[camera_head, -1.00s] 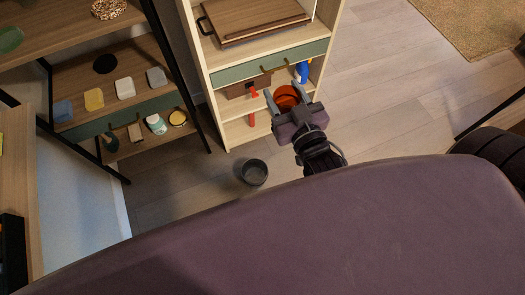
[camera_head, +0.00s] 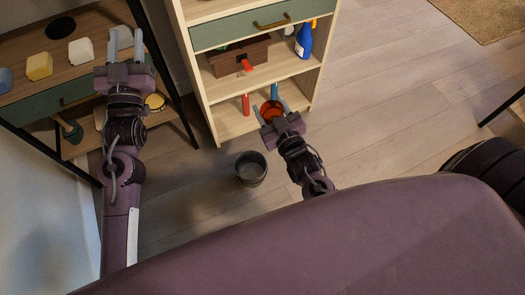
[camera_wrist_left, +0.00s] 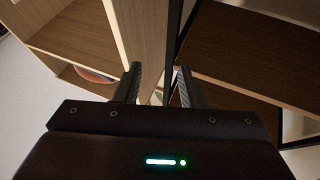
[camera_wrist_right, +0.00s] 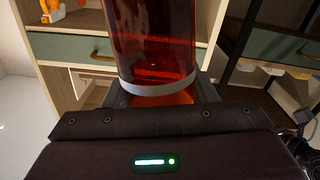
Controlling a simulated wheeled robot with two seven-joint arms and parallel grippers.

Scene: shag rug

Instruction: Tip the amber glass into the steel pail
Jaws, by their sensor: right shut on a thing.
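The amber glass (camera_head: 270,110) is between the fingers of my right gripper (camera_head: 269,112), in front of the pale shelf unit. In the right wrist view the glass (camera_wrist_right: 152,45) is large and red-amber, with a pale band near the gripper (camera_wrist_right: 155,95), which is shut on it. The steel pail (camera_head: 251,169) stands on the floor, below and slightly left of the right gripper in the head view, apart from it. Its dark inside shows. My left gripper (camera_head: 126,45) is open and empty in front of the dark-framed shelf; its spread fingers show in the left wrist view (camera_wrist_left: 158,85).
The pale shelf unit (camera_head: 215,110) holds a brown box (camera_head: 238,57), a blue bottle (camera_head: 304,40) and a red item (camera_head: 245,104). A dark-framed shelf (camera_head: 75,85) with small blocks stands at left. Wooden floor right of the pale unit (camera_head: 380,90) is clear.

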